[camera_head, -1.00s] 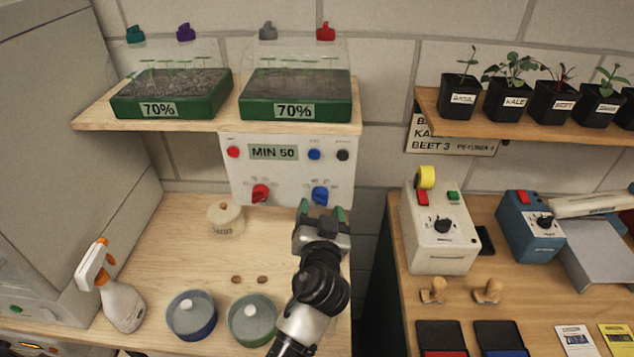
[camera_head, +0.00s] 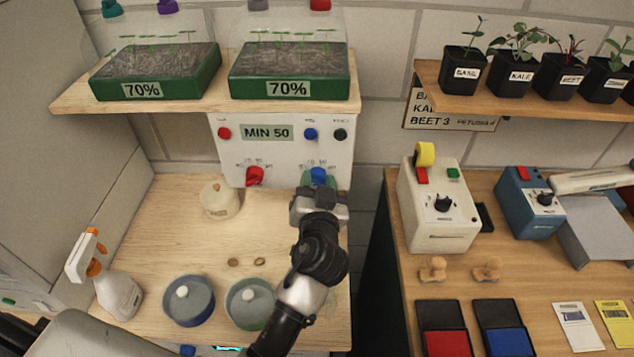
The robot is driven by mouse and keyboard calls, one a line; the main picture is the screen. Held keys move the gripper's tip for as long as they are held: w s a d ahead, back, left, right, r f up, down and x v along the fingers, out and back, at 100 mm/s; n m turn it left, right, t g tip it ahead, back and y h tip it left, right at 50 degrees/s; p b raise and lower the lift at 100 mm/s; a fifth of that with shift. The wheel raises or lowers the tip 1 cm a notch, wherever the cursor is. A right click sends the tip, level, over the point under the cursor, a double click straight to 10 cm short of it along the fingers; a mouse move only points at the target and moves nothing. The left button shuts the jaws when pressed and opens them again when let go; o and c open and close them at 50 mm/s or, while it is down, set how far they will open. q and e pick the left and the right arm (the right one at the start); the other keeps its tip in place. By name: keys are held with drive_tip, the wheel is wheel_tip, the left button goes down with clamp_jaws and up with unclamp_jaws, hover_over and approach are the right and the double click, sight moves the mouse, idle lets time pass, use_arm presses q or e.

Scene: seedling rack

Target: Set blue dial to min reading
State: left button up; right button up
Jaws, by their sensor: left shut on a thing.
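The blue dial (camera_head: 318,175) is at the lower right of the white control panel (camera_head: 284,160) under the left shelf. The panel's display (camera_head: 267,132) reads "MIN 50". My left gripper (camera_head: 319,184) is at the dial, its green-tipped fingers shut on it from the front. The fingers hide the dial's lower part, and I cannot tell its pointer angle. My right gripper is not in view.
A red dial (camera_head: 255,176) sits left of the blue one. Above are a red button (camera_head: 224,133), a blue button (camera_head: 310,134) and a black button (camera_head: 340,135).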

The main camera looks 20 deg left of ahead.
use_arm(q)
drive_tip(key=shift+m, duration=0.3)
drive_tip(key=m, duration=0.2)
drive_tip(key=shift+f+m, duration=0.1)
drive_tip(key=shift+m, duration=0.3)
drive_tip(key=m, duration=0.4)
drive_tip(key=m+p, duration=0.1)
drive_tip(key=m, duration=0.2)
drive_tip(key=shift+m+t, duration=0.3)
drive_tip(key=m+p, duration=0.2)
drive_tip(key=m, duration=0.3)
drive_tip(key=shift+h, duration=0.4)
drive_tip(key=shift+f+m, duration=0.1)
drive_tip(key=shift+m, duration=0.2)
drive_tip(key=o, duration=0.9)
drive_tip(key=shift+w+a, duration=0.1)
